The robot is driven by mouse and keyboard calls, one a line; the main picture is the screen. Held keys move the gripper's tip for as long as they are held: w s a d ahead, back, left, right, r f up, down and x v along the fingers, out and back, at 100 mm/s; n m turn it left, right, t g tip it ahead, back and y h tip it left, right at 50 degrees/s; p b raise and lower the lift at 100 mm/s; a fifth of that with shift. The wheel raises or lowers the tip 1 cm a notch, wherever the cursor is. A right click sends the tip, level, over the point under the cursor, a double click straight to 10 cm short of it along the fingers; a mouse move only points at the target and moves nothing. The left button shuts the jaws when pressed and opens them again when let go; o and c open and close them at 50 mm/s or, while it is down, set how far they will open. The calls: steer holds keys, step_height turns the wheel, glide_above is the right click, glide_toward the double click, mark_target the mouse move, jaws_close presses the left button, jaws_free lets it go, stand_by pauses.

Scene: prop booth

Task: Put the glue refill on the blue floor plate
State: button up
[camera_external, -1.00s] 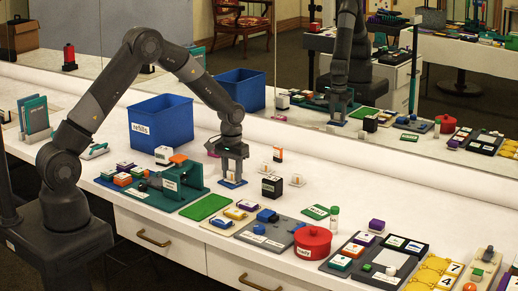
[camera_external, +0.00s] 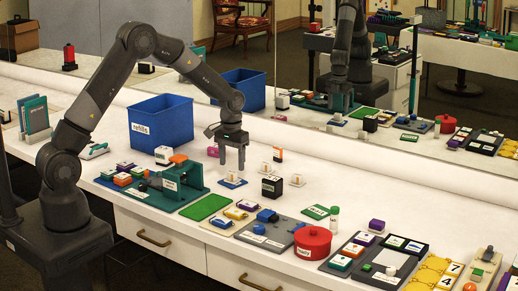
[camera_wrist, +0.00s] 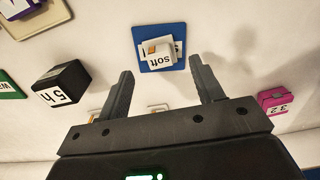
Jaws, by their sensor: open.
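The blue floor plate (camera_external: 226,185) lies on the white table below my gripper (camera_external: 232,167); it also shows in the wrist view (camera_wrist: 141,31). A small white block (camera_wrist: 160,53) rests on it, with a label reading "soft" and an orange mark; I cannot tell for sure that it is the glue refill. White label pieces show beside and under it. My gripper (camera_wrist: 161,68) is open and empty, above the plate and clear of the block. No writing that reads "glue" is legible.
A black block (camera_wrist: 62,84) and a pink block (camera_wrist: 275,102) stand near the plate. A blue bin marked "refills" (camera_external: 162,124) and a teal fixture (camera_external: 183,189) stand to the left. A red pot (camera_external: 312,243) stands to the front right.

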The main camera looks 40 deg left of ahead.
step_height(320, 180, up, 7)
step_height(320, 180, up, 9)
steer(key=t, duration=0.1)
glide_above(232, 172)
steer(key=s+a, duration=0.5)
steer(key=s+a+r+t, duration=0.2)
steer(key=s+a+r, duration=0.4)
steer(key=s+r, duration=0.2)
steer(key=s+a+t, duration=0.1)
steer(key=s+a, duration=0.2)
steer(key=s, duration=0.7)
steer(key=s+a+r+t, duration=0.1)
steer(key=s+a, duration=0.3)
steer(key=s, duration=0.6)
steer(key=shift+r+t, duration=0.2)
steer(key=shift+t, duration=0.1)
steer(key=shift+s, duration=0.1)
